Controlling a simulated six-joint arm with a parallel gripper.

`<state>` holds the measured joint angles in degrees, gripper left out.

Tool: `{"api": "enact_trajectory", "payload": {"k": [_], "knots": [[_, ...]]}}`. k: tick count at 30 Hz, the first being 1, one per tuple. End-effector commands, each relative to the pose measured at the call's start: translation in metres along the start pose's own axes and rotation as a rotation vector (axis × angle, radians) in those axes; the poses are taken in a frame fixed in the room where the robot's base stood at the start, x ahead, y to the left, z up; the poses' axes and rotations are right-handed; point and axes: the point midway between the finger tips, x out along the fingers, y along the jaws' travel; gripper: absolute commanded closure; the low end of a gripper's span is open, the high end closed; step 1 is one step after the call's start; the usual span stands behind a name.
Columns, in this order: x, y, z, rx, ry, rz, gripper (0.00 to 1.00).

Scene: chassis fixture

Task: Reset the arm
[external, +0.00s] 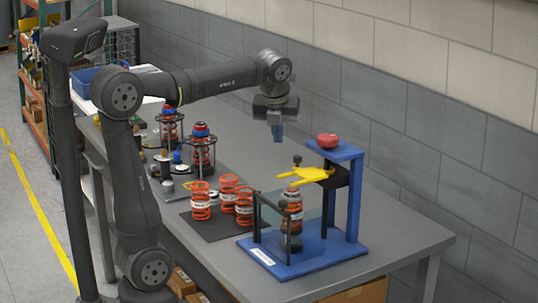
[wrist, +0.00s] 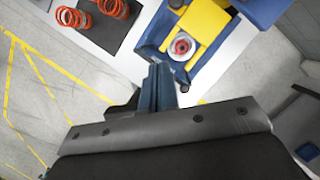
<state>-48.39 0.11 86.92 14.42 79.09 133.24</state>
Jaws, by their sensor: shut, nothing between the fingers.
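My gripper (external: 277,133) hangs above the table, fingers pointing down, left of the blue chassis fixture and apart from everything. Its blue fingers are together and empty; they also show in the wrist view (wrist: 160,72). The blue fixture (external: 330,249) stands on the front right of the table, with a post, a red knob (external: 328,141) on top and a yellow fork-shaped part (external: 305,176). A shock absorber with an orange spring (external: 292,215) stands upright in the fixture behind a clear guard. The yellow part (wrist: 205,25) is near the fingers in the wrist view.
Several orange springs (external: 201,203) stand on a dark mat left of the fixture. Assembled shock absorbers (external: 202,152) stand in holders farther back. A blue bin (external: 84,82) is at the far left. A grey block wall (external: 420,140) runs behind the table. The table's right end is clear.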

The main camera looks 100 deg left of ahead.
Motion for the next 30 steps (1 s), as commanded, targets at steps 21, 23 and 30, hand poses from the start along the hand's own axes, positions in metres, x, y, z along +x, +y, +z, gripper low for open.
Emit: {"api": "enact_trajectory", "payload": {"k": [21, 23, 30], "knots": [[0.090, -0.019, 0.018, -0.003, 0.001, 0.002, 1.00], [0.093, -0.022, 0.026, -0.002, 0.001, 0.002, 1.00], [0.084, -0.041, 0.003, 0.005, -0.002, -0.002, 1.00]]}}
